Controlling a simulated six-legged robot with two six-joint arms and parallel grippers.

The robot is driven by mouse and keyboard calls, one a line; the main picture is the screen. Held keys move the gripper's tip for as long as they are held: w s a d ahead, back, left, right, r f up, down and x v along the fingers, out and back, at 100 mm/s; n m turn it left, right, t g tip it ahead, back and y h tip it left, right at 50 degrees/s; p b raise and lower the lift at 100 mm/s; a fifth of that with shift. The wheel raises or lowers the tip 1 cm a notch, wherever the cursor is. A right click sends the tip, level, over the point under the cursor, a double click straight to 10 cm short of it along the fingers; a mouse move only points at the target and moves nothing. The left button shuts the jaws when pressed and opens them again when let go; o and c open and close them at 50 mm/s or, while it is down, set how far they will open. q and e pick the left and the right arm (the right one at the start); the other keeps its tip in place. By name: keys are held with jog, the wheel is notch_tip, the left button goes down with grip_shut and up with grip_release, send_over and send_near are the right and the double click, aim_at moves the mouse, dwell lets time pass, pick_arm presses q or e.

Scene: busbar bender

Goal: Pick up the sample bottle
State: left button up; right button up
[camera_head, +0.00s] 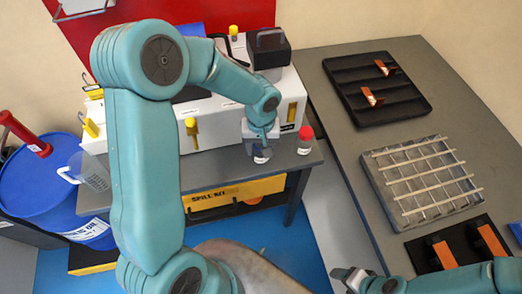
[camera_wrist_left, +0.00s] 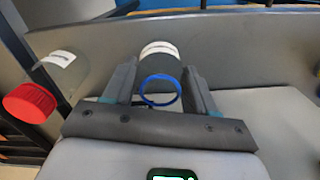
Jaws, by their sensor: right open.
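A clear bottle with a white label and a blue ring at its open mouth (camera_wrist_left: 159,66) stands between the fingers of my left gripper (camera_wrist_left: 160,84) in the left wrist view. Only narrow gaps show at its sides, and I cannot tell whether the fingers touch it. In the head view my left gripper (camera_head: 261,138) reaches down over this bottle (camera_head: 261,156) at the front edge of the grey bench. A red-capped bottle (camera_head: 305,139) stands just to the right; it also shows in the left wrist view (camera_wrist_left: 42,94). My right gripper (camera_head: 350,274) is open and empty, low in the picture.
A white machine (camera_head: 222,125) with yellow parts stands behind the bottles. On the right table are a black tray (camera_head: 372,112) with copper pieces and a slatted metal rack (camera_head: 418,178). A blue drum (camera_head: 40,190) stands at the left.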

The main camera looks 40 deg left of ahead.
pick_arm(q)
jog(key=c, duration=0.5)
jog(key=shift+r, duration=0.15)
notch_tip(320, 180, up, 20)
jog(key=shift+f, duration=0.1)
jog(key=shift+s, duration=0.15)
